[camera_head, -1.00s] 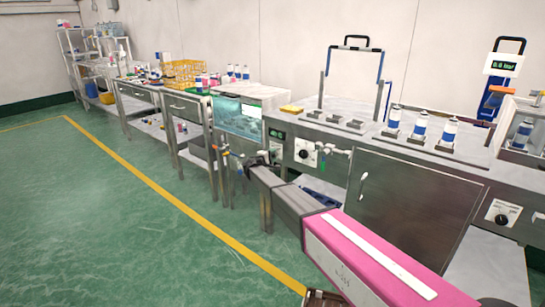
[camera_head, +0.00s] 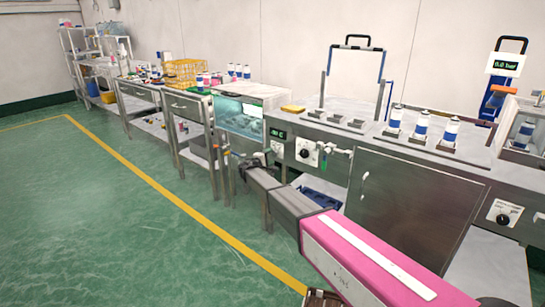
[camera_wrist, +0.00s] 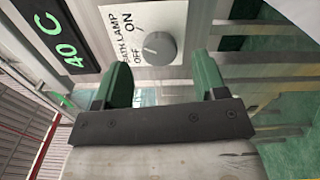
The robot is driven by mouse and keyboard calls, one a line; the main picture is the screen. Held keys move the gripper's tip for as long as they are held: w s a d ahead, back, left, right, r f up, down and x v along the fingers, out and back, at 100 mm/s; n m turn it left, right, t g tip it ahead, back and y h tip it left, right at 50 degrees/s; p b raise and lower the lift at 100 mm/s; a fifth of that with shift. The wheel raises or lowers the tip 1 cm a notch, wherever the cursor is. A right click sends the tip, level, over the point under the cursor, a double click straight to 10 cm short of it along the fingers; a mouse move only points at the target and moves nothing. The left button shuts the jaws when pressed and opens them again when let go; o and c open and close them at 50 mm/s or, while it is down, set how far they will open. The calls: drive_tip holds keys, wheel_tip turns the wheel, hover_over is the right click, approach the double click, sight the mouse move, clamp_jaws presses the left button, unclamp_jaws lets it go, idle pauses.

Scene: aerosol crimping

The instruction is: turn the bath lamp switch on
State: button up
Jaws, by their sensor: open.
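The bath lamp switch (camera_wrist: 160,47) is a round grey knob on a white plate (camera_wrist: 180,16) marked BATH LAMP, ON and OFF, in the wrist view. I cannot clearly tell which mark it points at. My gripper (camera_wrist: 162,80) is open with green fingertips apart, pointing at the plate; the knob shows between and beyond them, and nothing is held. In the head view my gripper (camera_head: 250,164) is at the front of the bath station, mostly hidden by my arm. The glass bath (camera_head: 238,115) there looks bright cyan.
A green 40 C display (camera_wrist: 60,38) is beside the switch plate. Another knob (camera_head: 303,153) with valves is to the right on the bench front. A steel cabinet door (camera_head: 410,205) and cans (camera_head: 420,127) are farther right. The green floor at left is clear.

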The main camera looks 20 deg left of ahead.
drive_tip(key=v, duration=0.7)
drive_tip(key=shift+s, duration=0.2)
